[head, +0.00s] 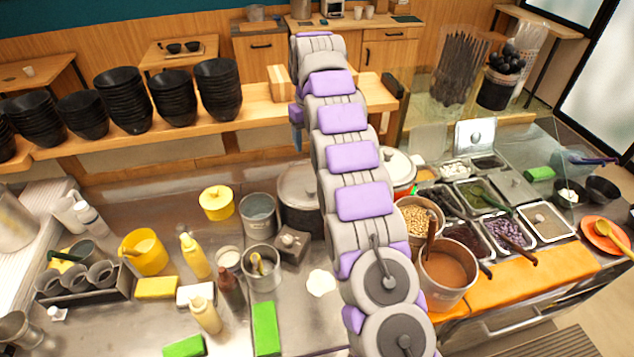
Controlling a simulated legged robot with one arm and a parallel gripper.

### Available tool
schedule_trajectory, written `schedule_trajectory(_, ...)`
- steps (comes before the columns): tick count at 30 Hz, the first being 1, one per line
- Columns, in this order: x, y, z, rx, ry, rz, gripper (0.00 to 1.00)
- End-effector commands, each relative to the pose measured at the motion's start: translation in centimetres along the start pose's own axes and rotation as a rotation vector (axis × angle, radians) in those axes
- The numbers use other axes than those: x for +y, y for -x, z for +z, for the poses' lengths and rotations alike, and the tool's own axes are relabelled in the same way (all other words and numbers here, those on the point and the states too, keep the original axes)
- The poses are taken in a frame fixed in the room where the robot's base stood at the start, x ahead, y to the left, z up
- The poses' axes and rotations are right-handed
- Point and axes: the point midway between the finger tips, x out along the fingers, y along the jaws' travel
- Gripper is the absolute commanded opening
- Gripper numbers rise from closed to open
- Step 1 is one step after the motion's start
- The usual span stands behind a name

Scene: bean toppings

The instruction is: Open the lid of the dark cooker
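A dark grey cooker (300,212) stands on the steel counter just left of my arm. Its round lid (297,183) is on top and looks closed; my arm hides its right side. My arm rises through the middle of the head view and reaches over the counter. A small purple and blue part of my gripper (297,138) shows at the far left edge of the arm, above and behind the cooker in the picture. The fingertips are hidden, so I cannot see whether they are open or hold anything.
A lighter cooker with a red band (399,168) stands right of my arm. A grey pot (258,215) and yellow pot (216,203) stand left of the dark cooker. A brown soup pot (447,272) is at front right. Stacked black bowls (122,98) line the back shelf.

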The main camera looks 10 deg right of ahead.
Motion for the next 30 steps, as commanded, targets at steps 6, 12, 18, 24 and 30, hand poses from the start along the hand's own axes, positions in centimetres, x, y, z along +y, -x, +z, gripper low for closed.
schedule_trajectory(6,0.0,-1.0,-0.1,0.000,0.001,0.000,0.65)
schedule_trajectory(12,0.0,-2.9,0.0,-0.001,0.001,0.000,0.65)
schedule_trajectory(18,0.0,-5.8,0.0,-0.003,0.001,-0.001,0.65)
schedule_trajectory(24,0.0,-9.6,0.1,-0.007,0.001,-0.002,0.65)
schedule_trajectory(30,0.0,-13.4,0.1,-0.004,0.001,-0.001,0.65)
